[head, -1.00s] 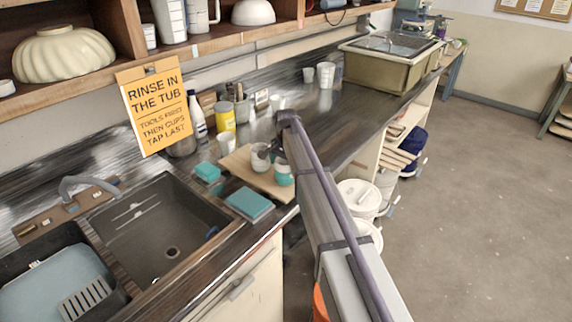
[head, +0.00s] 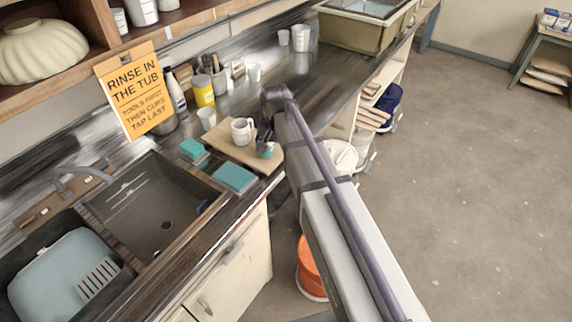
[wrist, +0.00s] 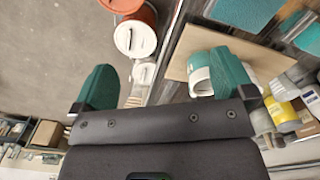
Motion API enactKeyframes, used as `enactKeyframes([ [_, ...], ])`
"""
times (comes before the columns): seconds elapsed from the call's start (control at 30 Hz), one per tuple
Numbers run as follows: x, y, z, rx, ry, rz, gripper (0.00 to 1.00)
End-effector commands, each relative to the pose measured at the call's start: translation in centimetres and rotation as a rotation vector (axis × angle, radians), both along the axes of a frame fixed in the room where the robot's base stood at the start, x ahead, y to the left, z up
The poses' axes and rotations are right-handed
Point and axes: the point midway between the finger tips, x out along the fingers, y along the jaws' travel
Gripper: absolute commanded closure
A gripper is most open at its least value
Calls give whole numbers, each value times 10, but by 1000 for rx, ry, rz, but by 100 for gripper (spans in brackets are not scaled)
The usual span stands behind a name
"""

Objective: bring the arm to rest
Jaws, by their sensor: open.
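My arm reaches from the lower right over the counter in the head view. My dark gripper (head: 266,132) hangs from its end above the wooden board (head: 221,137). In the wrist view my gripper (wrist: 163,65) has its two teal fingers wide apart, with nothing held between them. A teal-and-white cup (head: 266,151) stands on the board just below the gripper, partly hidden by it. A white cup shows beside the right finger in the wrist view (wrist: 199,82); I cannot tell whether they touch. A speckled white mug (head: 241,131) stands on the board, left of the gripper.
Teal sponges (head: 234,178) lie beside the sink (head: 150,213). A yellow can (head: 203,92) and a white bottle (head: 176,92) stand behind the board. An orange bucket (head: 310,268) and a white-lidded bucket (head: 341,157) are below the counter edge. The floor at right is clear.

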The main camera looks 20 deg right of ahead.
Motion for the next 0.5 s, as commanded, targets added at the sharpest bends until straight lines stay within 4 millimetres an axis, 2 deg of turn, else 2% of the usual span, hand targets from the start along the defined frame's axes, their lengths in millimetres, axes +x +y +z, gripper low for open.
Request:
enactKeyframes([
  [0.03, -73, 1, 0, 0, 0, 108, 0],
  [0.1, -130, 1, 0, 0, 0, 259, 0],
  [0.2, -176, 1, 0, 1, 0, 398, 0],
  [0.27, -184, 1, 0, 1, 0, 434, 0],
  [0.5, -180, 1, -1, 2, 1, 443, 0],
])
